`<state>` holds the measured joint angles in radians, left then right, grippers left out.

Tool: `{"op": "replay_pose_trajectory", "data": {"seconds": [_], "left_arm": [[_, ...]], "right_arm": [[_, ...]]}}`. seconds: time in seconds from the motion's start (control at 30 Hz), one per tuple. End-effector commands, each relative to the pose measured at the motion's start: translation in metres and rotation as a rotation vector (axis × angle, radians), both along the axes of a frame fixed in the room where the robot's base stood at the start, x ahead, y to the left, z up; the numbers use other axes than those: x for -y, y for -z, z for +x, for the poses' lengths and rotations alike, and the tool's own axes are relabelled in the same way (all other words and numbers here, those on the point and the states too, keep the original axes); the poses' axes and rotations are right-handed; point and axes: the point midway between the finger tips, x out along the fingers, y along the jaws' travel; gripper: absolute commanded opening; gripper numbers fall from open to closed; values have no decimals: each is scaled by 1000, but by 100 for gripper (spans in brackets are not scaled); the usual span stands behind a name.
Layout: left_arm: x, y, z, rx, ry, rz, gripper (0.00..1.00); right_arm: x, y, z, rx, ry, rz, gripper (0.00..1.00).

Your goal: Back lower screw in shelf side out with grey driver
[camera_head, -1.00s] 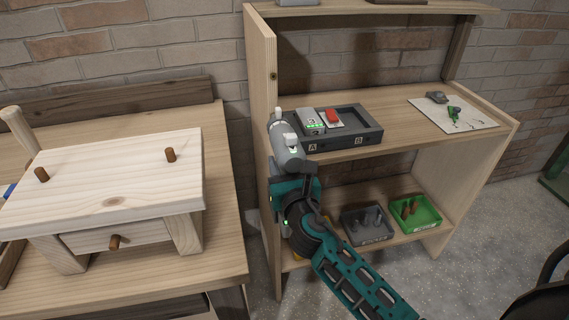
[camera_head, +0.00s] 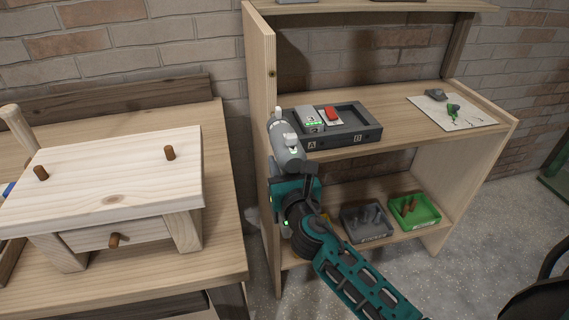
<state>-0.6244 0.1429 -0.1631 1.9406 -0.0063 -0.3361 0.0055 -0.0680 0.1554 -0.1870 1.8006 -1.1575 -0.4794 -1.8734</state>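The grey driver (camera_head: 285,147) is a stubby grey power tool in front of the left side panel (camera_head: 261,130) of the wooden shelf. My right gripper (camera_head: 294,187) reaches in from the lower right and is shut on the driver, with its fingers mostly hidden. The driver's pale upper end (camera_head: 277,114) overlaps the panel in the picture; I cannot tell whether it touches it. A small dark spot (camera_head: 272,74) shows higher on the panel; I cannot tell if it is a screw. No back lower screw can be made out. My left gripper is out of view.
A dark tray (camera_head: 352,137) marked A and B holds a grey device and a red-topped piece. Below are a grey bin (camera_head: 366,222) and a green bin (camera_head: 414,210). A workbench (camera_head: 226,225) with a small wooden stool (camera_head: 110,178) stands left, across a narrow gap.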

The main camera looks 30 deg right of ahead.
Motion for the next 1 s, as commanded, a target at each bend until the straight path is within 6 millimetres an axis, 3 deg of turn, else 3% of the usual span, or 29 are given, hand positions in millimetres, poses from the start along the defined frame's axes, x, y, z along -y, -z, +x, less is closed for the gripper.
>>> {"op": "replay_pose_trajectory", "data": {"seconds": [0.03, 1.0], "left_arm": [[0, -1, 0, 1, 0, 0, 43], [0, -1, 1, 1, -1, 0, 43]], "right_arm": [[2, -9, 2, 19, 2, -4, 0], [-1, -5, -4, 11, 0, -2, 0]]}}
